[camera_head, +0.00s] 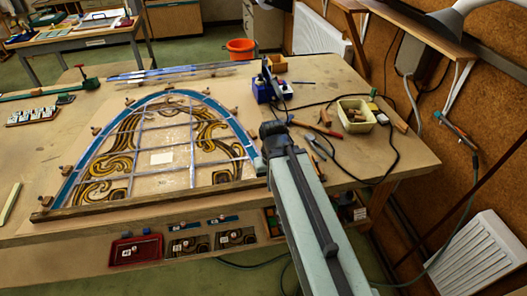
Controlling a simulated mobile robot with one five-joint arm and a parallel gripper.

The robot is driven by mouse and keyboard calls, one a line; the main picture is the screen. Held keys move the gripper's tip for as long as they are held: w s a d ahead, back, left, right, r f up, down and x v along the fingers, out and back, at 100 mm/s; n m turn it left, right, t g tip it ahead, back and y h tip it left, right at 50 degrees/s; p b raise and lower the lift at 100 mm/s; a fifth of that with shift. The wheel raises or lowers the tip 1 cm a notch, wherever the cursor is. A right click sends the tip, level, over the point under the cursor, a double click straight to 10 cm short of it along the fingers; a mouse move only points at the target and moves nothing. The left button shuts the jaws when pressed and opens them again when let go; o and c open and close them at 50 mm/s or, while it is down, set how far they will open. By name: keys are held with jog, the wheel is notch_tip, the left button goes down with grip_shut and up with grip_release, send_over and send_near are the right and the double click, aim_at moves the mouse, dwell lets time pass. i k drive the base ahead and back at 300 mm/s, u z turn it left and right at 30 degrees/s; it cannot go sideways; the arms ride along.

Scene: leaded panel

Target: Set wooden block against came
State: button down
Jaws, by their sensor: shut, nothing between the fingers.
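The leaded panel (162,158) lies on the bench, an arch of pale and amber-scrolled glass with grey came lines (191,150) and a blue curved border (82,150). Several small wooden blocks sit along its outer edge, one at the right (234,111) and one at the left (95,131). Which block the task means I cannot tell. My arm reaches in from the bottom right.
A wooden batten (150,200) runs along the panel's front edge. Right of my arm are a cream bin (355,115), pliers and hand tools, and a black cable. A blue stand (265,90) is behind. A red tray (135,250) sits on the lower shelf.

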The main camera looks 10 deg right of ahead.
aim_at(252, 134)
jog(key=k, duration=0.45)
jog(key=z, duration=0.7)
jog(key=i, duration=1.65)
jog(key=u, duration=3.05)
jog(key=i, duration=0.5)
jog(key=z, duration=0.1)
